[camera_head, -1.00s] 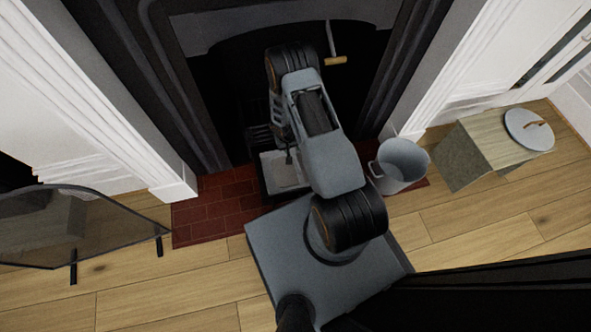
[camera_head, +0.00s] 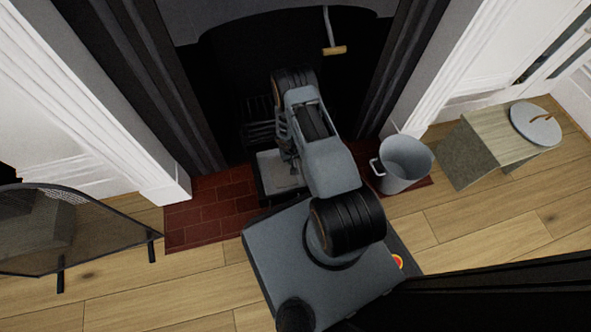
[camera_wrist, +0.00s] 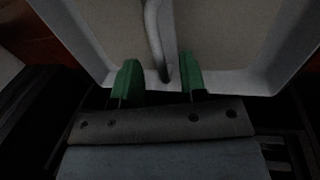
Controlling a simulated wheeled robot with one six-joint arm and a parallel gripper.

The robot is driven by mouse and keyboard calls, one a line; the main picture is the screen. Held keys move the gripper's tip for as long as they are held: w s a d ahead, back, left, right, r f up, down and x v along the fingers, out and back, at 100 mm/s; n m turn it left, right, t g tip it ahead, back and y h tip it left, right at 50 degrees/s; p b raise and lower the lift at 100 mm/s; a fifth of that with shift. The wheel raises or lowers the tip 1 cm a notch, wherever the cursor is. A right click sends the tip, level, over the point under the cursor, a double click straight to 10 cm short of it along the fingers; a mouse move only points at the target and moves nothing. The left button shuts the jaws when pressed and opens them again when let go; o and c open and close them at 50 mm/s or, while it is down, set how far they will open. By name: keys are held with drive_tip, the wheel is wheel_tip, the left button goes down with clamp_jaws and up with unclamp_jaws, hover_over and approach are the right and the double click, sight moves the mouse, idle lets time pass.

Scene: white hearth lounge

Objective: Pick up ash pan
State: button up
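The ash pan (camera_head: 273,175) is a shallow pale grey tray at the front of the dark fireplace opening, partly hidden by my arm in the head view. In the wrist view the ash pan (camera_wrist: 225,40) fills the upper part, with raised sloping walls and a grey bar handle (camera_wrist: 154,30). My gripper (camera_wrist: 160,73) has green fingertips set apart at the pan's near wall. The lower end of the handle lies between them, with gaps visible on both sides. In the head view my gripper's fingers are too small to make out.
A red brick hearth (camera_head: 213,211) lies below the pan. A grey metal bucket (camera_head: 405,165) stands to the right, beside a box (camera_head: 465,150) with a round lid (camera_head: 536,127). A mesh fire screen (camera_head: 80,228) stands at left. A hanging wooden-handled tool (camera_head: 334,50) is inside the fireplace.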

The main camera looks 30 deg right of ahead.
drive_tip(key=f, duration=0.1)
drive_tip(key=f+b, duration=0.1)
drive_tip(key=shift+d+f, duration=0.3)
drive_tip(key=shift+f, duration=0.1)
drive_tip(key=shift+r, duration=0.1)
clamp_jaws()
idle(1.0)
